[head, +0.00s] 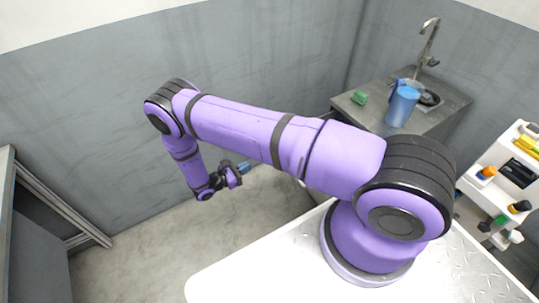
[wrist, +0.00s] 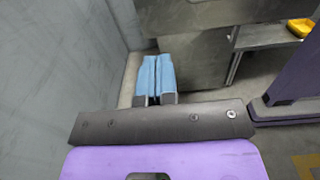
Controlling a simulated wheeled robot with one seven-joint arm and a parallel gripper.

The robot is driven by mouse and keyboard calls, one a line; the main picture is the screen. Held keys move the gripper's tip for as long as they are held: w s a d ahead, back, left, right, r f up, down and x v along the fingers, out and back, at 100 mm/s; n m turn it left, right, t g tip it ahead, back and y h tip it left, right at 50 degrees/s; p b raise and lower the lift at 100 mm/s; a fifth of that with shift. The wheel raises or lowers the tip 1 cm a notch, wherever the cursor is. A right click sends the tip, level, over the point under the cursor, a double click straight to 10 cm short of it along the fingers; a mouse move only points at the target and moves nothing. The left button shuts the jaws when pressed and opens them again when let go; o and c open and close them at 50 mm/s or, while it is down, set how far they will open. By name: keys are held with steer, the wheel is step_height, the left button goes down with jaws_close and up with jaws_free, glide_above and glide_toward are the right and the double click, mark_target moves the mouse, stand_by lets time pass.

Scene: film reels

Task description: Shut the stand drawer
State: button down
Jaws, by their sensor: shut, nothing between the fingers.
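The steel stand (head: 445,111) with a sink is at the back right in the head view, partly behind my arm. In the wrist view a grey metal body, likely the stand (wrist: 195,65), fills the upper middle. A wide metal panel along the top edge may be its drawer (wrist: 205,17); I cannot tell how far out it is. My gripper (head: 247,167) hangs low over the floor, left of the stand. In the wrist view its blue fingers (wrist: 155,72) are together and empty, left of the grey body. Contact with the stand cannot be made out.
A blue pitcher (head: 403,104) and a green sponge (head: 359,98) are on the stand top. A white rack (head: 506,170) with tools is at the right. A grey wall (wrist: 55,65) runs close on the left of my fingers. A yellow item (wrist: 300,27) shows at the upper right.

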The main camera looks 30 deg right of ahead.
steer(key=d, duration=1.4)
steer(key=shift+w, duration=0.25)
steer(key=d, duration=1.8)
steer(key=w+d, duration=0.1)
steer(key=d, duration=0.8)
steer(key=shift+d, duration=0.3)
steer(key=shift+d+r, duration=0.1)
steer(key=shift+a, duration=0.45)
steer(key=a, duration=1.4)
steer(key=shift+s, duration=0.25)
